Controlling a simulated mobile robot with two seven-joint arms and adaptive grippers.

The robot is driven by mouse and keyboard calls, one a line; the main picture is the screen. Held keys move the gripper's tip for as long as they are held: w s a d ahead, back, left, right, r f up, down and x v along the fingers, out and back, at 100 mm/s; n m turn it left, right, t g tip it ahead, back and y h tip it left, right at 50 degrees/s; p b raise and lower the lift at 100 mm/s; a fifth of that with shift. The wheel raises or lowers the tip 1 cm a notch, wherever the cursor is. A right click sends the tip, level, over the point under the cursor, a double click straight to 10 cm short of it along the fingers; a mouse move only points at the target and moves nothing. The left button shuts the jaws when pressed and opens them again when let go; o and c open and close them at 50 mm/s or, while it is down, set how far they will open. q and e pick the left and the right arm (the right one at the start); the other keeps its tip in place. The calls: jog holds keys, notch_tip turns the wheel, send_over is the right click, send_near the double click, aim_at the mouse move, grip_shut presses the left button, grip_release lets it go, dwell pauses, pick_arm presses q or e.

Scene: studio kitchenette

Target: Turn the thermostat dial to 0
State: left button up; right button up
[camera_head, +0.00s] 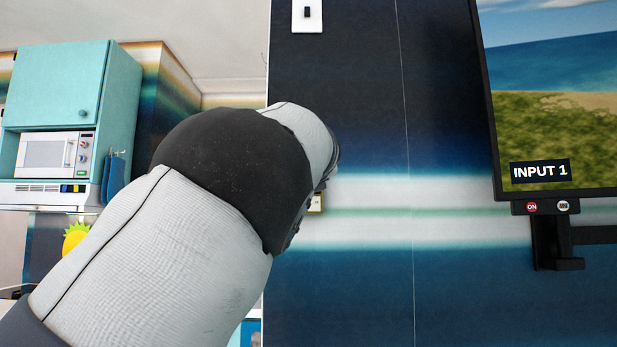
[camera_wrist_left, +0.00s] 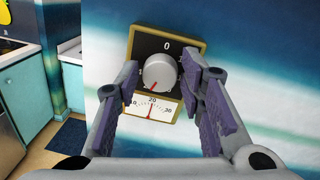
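The thermostat (camera_wrist_left: 143,45) is a dark plate in a tan frame on the wall, seen in the left wrist view. Its round grey dial (camera_wrist_left: 160,71) has a red mark pointing toward the lower left. A white 0 stands above the dial. A white strip below reads 10, 20, 30, with a red needle near 20. My left gripper (camera_wrist_left: 162,77) is open, its purple-padded fingers on either side of the dial. I cannot tell whether they touch it. My right gripper is not in view.
A screen (camera_head: 550,100) reading INPUT 1 hangs at the right, with small buttons below. A light switch (camera_head: 307,14) is high on the wall. A teal cabinet (camera_head: 60,85) with a microwave (camera_head: 53,154) stands at the left. The wall between thermostat and screen is clear.

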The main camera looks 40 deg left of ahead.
pick_arm(q)
grip_shut()
